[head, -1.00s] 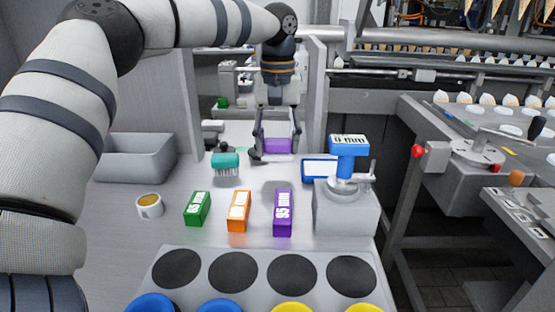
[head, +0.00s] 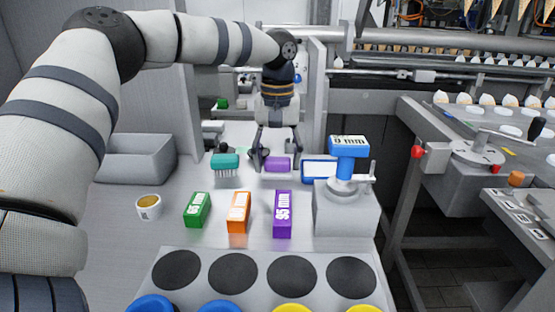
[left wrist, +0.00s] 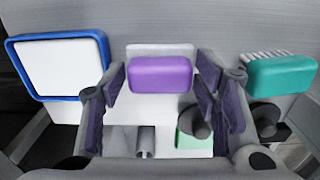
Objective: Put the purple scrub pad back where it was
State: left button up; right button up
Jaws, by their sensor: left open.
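The purple scrub pad (head: 277,163) is at the back of the steel worktop, between the teal brush and the blue-framed panel. In the left wrist view the pad (left wrist: 160,74) lies across a pale rectangular patch (left wrist: 160,49), which shows above and below it. My left gripper (head: 277,158) points down at the pad. Its fingers are open on either side of the pad, and in the left wrist view gaps show between the pad and both fingers. The underside of the pad is hidden. My right gripper is not in view.
The teal brush (head: 225,161) stands close on the left and the blue-framed panel (head: 319,170) on the right. Green (head: 197,210), orange (head: 238,212) and purple (head: 283,214) blocks stand nearer, beside a small cup (head: 149,207). A grey dial stand (head: 346,212) is at the right.

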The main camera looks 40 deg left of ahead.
aim_at(278, 159)
pick_arm(q)
notch_tip(278, 159, up, 12)
jog(key=shift+f, duration=0.2)
dwell(0.4)
